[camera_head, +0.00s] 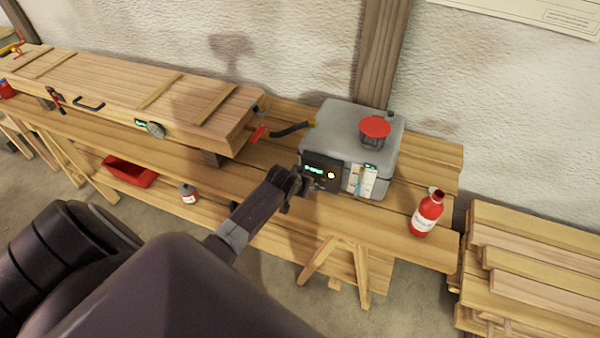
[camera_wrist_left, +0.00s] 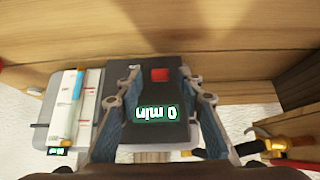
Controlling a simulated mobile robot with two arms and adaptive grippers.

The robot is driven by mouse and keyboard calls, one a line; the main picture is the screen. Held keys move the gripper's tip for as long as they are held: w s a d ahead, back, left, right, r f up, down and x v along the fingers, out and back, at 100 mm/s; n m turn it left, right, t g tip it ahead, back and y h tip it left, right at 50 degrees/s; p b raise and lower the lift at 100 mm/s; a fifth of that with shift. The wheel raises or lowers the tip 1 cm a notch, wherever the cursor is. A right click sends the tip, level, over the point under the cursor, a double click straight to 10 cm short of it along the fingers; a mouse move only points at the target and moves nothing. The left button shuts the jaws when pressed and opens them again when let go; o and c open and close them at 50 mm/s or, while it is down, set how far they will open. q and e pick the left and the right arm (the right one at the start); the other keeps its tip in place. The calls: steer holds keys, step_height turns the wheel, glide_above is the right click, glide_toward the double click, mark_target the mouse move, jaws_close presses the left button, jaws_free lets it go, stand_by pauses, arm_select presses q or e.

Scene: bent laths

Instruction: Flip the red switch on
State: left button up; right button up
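The red switch (camera_wrist_left: 159,75) is a small red square on the dark control panel (camera_wrist_left: 150,98) in the left wrist view. Below it in that view a green display (camera_wrist_left: 157,113) reads "0 min" upside down. The panel is on the front of a grey box (camera_head: 345,125) with a red cap (camera_head: 375,127) on the bench. My left gripper (camera_head: 308,183) is at the panel in the head view. In the wrist view its two fingers (camera_wrist_left: 159,72) are apart, one on each side of the switch, with nothing between them. Whether they touch the panel is unclear. The switch itself is hard to make out in the head view.
A long wooden box (camera_head: 130,85) with a handle and a dial lies left on the bench (camera_head: 400,240). A red bottle (camera_head: 427,214) stands right of the grey box. Stacked boards (camera_head: 530,260) are at the far right. A red tray (camera_head: 130,171) sits on the lower shelf.

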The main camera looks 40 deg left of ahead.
arm_select(q)
steer(key=v, duration=0.9)
steer(key=shift+r, duration=0.15)
steer(key=shift+s, duration=0.1)
steer(key=s+d+f+m+g+b, duration=0.1)
steer(key=s+d+f+b, duration=0.15)
steer(key=s+f, duration=0.65)
steer(key=s+d+f+m+g+b, duration=0.1)
steer(key=s+f+b, duration=0.15)
steer(key=f, duration=1.15)
steer(key=s+d+f+g+b, duration=0.25)
steer(key=s+f, duration=0.25)
steer(key=f, duration=0.7)
steer(key=s+d+f+m+b, duration=0.1)
steer(key=s+d+f+b, duration=0.1)
steer(key=s+f, duration=0.4)
steer(key=s+d+f+m+g+h+b, duration=0.1)
steer(key=s+d+f+b, duration=0.1)
steer(key=s+f, duration=0.5)
steer(key=s+d+f+m+g+b, duration=0.1)
steer(key=s+f, duration=0.5)
steer(key=s, duration=1)
steer(key=shift+s+d+f+h+b, duration=0.3)
steer(key=shift+d+h+b, duration=0.1)
steer(key=shift+d+b, duration=0.5)
